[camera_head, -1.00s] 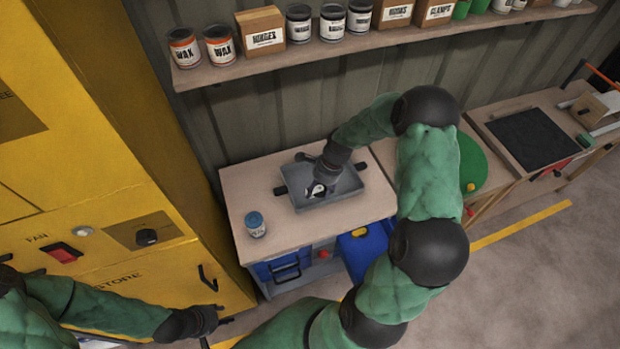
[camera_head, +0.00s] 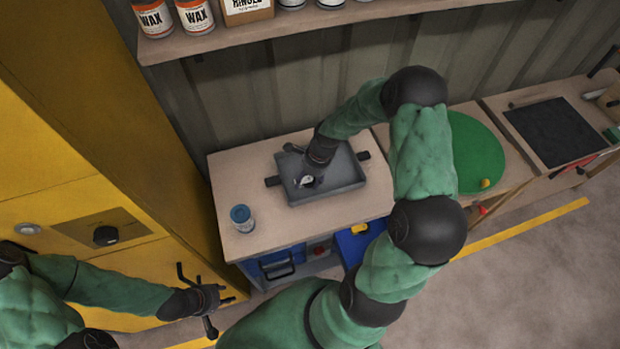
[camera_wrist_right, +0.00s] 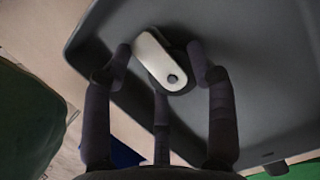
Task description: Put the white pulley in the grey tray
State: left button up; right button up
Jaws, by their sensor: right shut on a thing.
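The white pulley (camera_wrist_right: 158,62) shows in the right wrist view as a pale rounded piece with a dark hole and a dark part behind it. My right gripper (camera_head: 306,180) reaches down inside the grey tray (camera_head: 345,184) and is shut on the pulley. In the head view only a small white bit of the pulley (camera_head: 304,181) shows beside the fingers. Whether it touches the tray (camera_wrist_right: 255,100) floor cannot be told. My left gripper (camera_head: 212,300) is empty with its fingers spread, away from the bench at the lower left.
The tray stands on a wooden-topped bench (camera_head: 240,175) with a blue-lidded jar (camera_head: 242,218) near its left front. A yellow cabinet (camera_head: 60,170) stands to the left. A shelf (camera_head: 230,38) with cans runs above. A green disc (camera_head: 475,150) lies to the right.

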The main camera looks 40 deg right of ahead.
jog(key=shift+w+a, duration=0.1)
jog(key=shift+a, duration=0.1)
jog(key=o, duration=0.7)
jog(key=shift+f, duration=0.15)
jog(key=o, duration=0.5)
jog(key=p+v, duration=0.3)
jog(key=v, duration=0.9)
